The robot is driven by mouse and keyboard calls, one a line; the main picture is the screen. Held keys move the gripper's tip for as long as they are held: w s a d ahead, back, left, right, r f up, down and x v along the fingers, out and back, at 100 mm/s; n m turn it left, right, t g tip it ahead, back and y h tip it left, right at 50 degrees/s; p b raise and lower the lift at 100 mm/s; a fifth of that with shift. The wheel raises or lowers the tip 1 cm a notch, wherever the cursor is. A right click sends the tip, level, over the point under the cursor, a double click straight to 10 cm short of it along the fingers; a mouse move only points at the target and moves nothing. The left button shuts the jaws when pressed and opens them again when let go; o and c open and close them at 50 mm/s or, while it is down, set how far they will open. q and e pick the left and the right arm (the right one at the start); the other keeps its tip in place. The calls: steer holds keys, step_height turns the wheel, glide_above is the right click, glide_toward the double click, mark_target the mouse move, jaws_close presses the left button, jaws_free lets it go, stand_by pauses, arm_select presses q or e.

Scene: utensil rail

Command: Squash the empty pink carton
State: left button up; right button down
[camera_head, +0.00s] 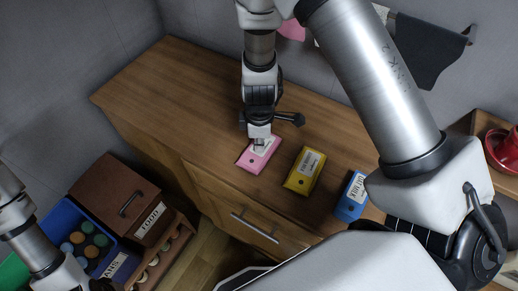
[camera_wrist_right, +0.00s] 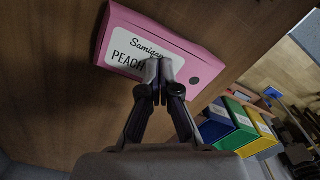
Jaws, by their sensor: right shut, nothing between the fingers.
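The pink carton (camera_head: 247,163) lies on the wooden counter, left of the other cartons in the head view. In the right wrist view the carton (camera_wrist_right: 122,38) shows a white label reading "PEACH". My right gripper (camera_head: 260,141) points down at it, fingertips over its far part. In the wrist view the closed fingertips (camera_wrist_right: 158,68) overlap the label's edge, with nothing between them. I cannot tell whether they touch the carton or how flat it is. My left arm comes in at the lower left; its gripper is outside the picture.
A brown box labelled "FOOD" (camera_head: 112,190) and a blue crate (camera_head: 62,221) sit lower left. A red object (camera_head: 505,150) is far right. The counter's left part is clear.

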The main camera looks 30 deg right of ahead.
steer(key=shift+f, duration=0.1)
step_height(320, 180, up, 5)
steer(key=p, duration=0.3)
steer(key=shift+f, duration=0.3)
steer(key=shift+r+p, duration=0.35)
steer(key=shift+p, duration=0.1)
step_height(320, 180, up, 4)
steer(key=p, duration=0.3)
steer(key=shift+r, duration=0.15)
